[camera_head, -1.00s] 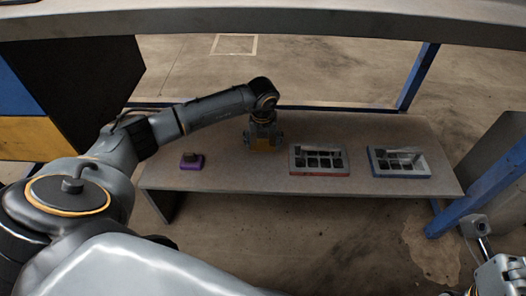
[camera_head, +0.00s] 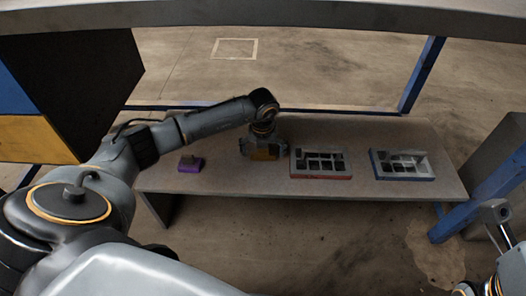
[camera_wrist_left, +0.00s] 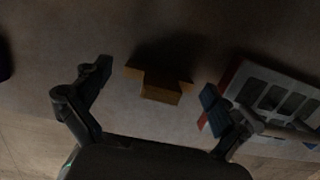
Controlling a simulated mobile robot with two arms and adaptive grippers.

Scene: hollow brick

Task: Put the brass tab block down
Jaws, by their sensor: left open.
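The brass tab block (camera_wrist_left: 160,86) is a dull yellow-brown T-shaped piece. It appears to rest on the grey table (camera_head: 222,180), with a dark shadow beside it. In the head view the block (camera_head: 264,154) shows under my left gripper (camera_head: 263,148), which is open around it. In the left wrist view the two fingers of my left gripper (camera_wrist_left: 154,84) stand wide apart, with a visible gap between each finger and the block. A right arm link shows at the lower right edge of the head view, but its gripper does not.
A purple block (camera_head: 190,164) with a brown top sits to the left. A red-edged grey slotted tray (camera_head: 321,175) stands close to the right of my left gripper, near its right finger. A blue-edged tray (camera_head: 404,177) stands farther right. The front strip of table is clear.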

